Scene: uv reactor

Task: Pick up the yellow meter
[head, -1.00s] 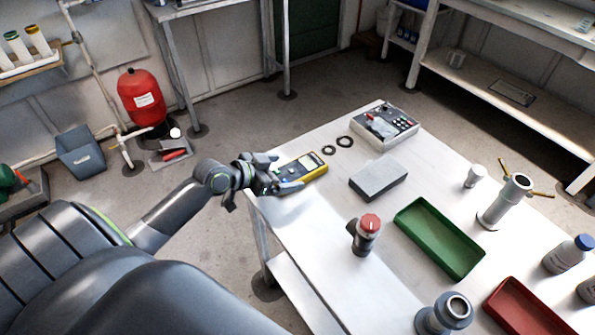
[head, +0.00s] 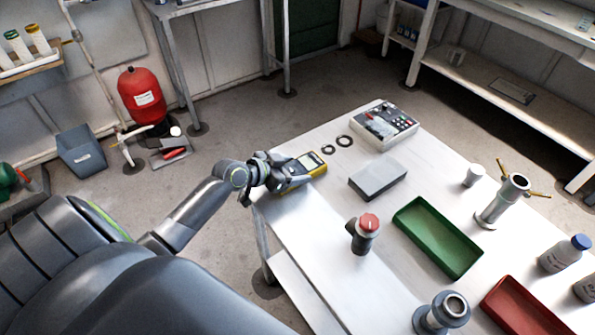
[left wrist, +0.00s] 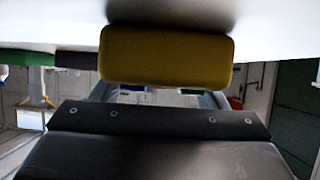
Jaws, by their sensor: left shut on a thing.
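The yellow meter (head: 311,164) has a dark face with a small screen and lies at the far left edge of the white table. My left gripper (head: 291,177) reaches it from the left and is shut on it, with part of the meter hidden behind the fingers. In the left wrist view the meter's yellow end (left wrist: 166,57) fills the upper middle, just in front of the gripper, close to the white table surface. I cannot tell whether the meter is clear of the table. My right gripper is not in view.
On the white table (head: 310,225), two black rings (head: 343,141), a grey box (head: 378,179) and a control unit (head: 385,124) lie to the right of the meter. A red-capped fitting (head: 364,234), a green tray (head: 438,237) and a red tray (head: 530,310) stand nearer.

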